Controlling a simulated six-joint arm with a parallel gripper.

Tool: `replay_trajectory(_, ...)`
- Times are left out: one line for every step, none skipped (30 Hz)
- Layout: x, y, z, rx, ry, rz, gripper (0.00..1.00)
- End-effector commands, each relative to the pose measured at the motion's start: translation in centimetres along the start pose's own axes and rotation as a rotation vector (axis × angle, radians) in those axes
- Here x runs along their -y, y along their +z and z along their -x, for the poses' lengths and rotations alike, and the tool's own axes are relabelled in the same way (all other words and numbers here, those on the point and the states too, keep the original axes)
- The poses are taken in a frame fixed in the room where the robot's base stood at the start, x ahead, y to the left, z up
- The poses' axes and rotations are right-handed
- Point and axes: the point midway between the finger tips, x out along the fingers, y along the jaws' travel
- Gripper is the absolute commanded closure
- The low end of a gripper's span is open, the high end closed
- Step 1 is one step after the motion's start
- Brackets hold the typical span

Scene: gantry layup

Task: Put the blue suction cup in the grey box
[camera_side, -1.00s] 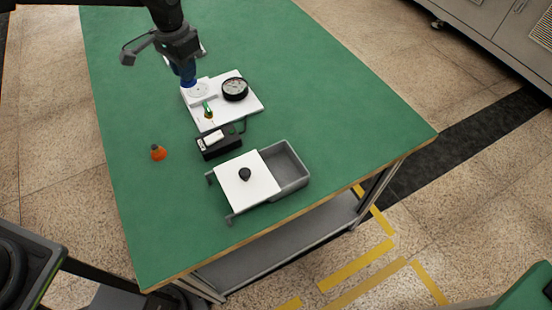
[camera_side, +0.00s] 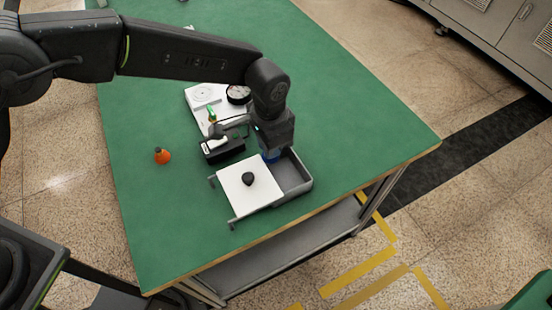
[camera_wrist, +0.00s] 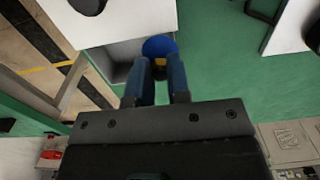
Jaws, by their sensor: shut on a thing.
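The blue suction cup (camera_wrist: 158,44) shows as a round blue disc between my fingertips in the wrist view. In the side view only a bit of blue (camera_side: 271,156) shows below my gripper (camera_side: 269,147), which hides the rest. My gripper is shut on the cup, pointing down at the back of the grey box (camera_side: 309,181). The box's white lid (camera_side: 240,196) with a black knob is slid left, leaving the right part open. The cup appears at the opening beside the lid; whether it is inside the rim I cannot tell.
A black device (camera_side: 220,149) stands just behind the box, close to my gripper. Behind it lie a white plate (camera_side: 196,92) and a round black gauge (camera_side: 238,93). An orange cone-like piece (camera_side: 162,156) is at the left. The green table is clear at the right.

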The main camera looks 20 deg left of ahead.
Motion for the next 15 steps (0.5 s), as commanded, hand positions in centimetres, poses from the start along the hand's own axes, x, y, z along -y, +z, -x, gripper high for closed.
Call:
replay_trajectory(-0.6,-0.4,-0.5,0.001,0.000,-0.002,1.00)
replay_trajectory(-0.8,-0.5,-0.6,0.000,0.000,-0.002,1.00)
replay_trajectory(-1.0,-0.7,-0.7,0.000,0.000,-0.001,1.00)
replay_trajectory(-1.1,-0.7,-0.8,0.000,0.000,0.000,1.00)
replay_trajectory(-1.2,-0.8,-0.9,0.000,0.000,0.000,1.00)
replay_trajectory(-1.3,-0.8,-1.1,0.000,0.000,0.001,1.00)
replay_trajectory(-1.3,-0.8,-1.2,0.001,0.000,0.001,1.00)
replay_trajectory(-1.3,-0.8,-1.5,0.001,0.000,0.001,1.00)
replay_trajectory(-1.3,-0.8,-1.9,0.001,0.000,0.001,1.00)
replay_trajectory(-1.3,-0.8,-2.3,0.001,0.000,0.001,1.00)
replay_trajectory(-1.3,-0.8,-2.8,0.003,0.000,0.001,1.00)
replay_trajectory(-1.3,-0.7,-3.4,0.004,0.001,0.001,1.00)
replay_trajectory(-1.3,-0.8,-3.8,0.002,0.000,0.001,1.00)
replay_trajectory(-1.3,-0.8,-4.2,0.002,0.000,0.001,1.00)
replay_trajectory(-1.3,-0.8,-4.7,0.002,0.000,0.001,1.00)
